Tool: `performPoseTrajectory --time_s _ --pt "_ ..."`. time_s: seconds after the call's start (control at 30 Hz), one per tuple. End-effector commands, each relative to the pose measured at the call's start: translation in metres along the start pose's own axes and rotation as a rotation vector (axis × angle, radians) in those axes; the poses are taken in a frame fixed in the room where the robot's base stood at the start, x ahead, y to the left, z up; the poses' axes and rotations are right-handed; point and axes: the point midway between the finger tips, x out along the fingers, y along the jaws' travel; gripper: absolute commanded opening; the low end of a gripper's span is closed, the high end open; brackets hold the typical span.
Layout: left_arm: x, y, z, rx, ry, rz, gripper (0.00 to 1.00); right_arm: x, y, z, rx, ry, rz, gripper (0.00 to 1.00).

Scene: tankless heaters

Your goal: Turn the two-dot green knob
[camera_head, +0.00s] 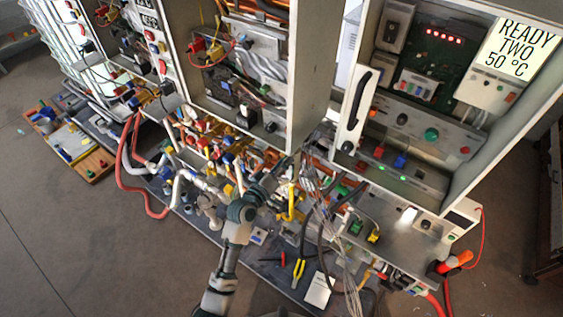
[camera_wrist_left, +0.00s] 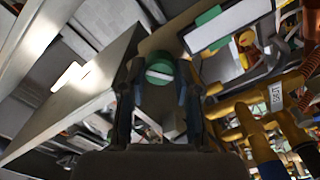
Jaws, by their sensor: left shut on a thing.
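My left gripper (camera_head: 272,180) reaches up from the bottom of the head view into the crowded pipes and valves below the cabinets. In the left wrist view, its two fingers (camera_wrist_left: 160,88) are shut on a round green knob (camera_wrist_left: 159,72) with a pale bar across its face. The knob sits between the fingertips. I cannot make out any dots on it, and the gripper hides it in the head view. Another green knob (camera_head: 431,134) is on the grey panel of the right cabinet, well apart from the gripper. My right gripper is not in view.
The open right cabinet (camera_head: 340,150) has a sign (camera_head: 523,48) reading "READY TWO 50 °C". Yellow pipes (camera_head: 291,203) and loose grey cables (camera_head: 325,210) crowd the gripper's right side. Yellow-handled pliers (camera_head: 298,272) lie on the dark bench. Open floor is at lower left.

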Motion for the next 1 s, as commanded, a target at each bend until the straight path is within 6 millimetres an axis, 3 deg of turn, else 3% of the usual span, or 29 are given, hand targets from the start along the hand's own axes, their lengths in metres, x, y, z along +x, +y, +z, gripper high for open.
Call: performPoseTrajectory --time_s 0.3,0.83,0.87,0.93,1.0 --pt "0.0014 0.0011 0.0023 -0.13 -0.004 0.002 0.0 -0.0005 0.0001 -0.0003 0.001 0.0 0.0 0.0" --pt "0.0016 0.0019 0.0026 -0.155 -0.005 0.002 0.0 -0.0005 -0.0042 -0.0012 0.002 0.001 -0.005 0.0" --pt "0.0016 0.0019 0.0026 -0.155 -0.005 0.002 0.34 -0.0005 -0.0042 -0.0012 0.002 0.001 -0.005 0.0" --pt "0.0015 0.0018 0.0023 -0.154 -0.005 0.002 0.52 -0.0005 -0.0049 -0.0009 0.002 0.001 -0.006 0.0" --pt "0.0012 0.0015 0.0018 -0.154 -0.004 0.002 0.57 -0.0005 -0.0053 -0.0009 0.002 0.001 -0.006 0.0"
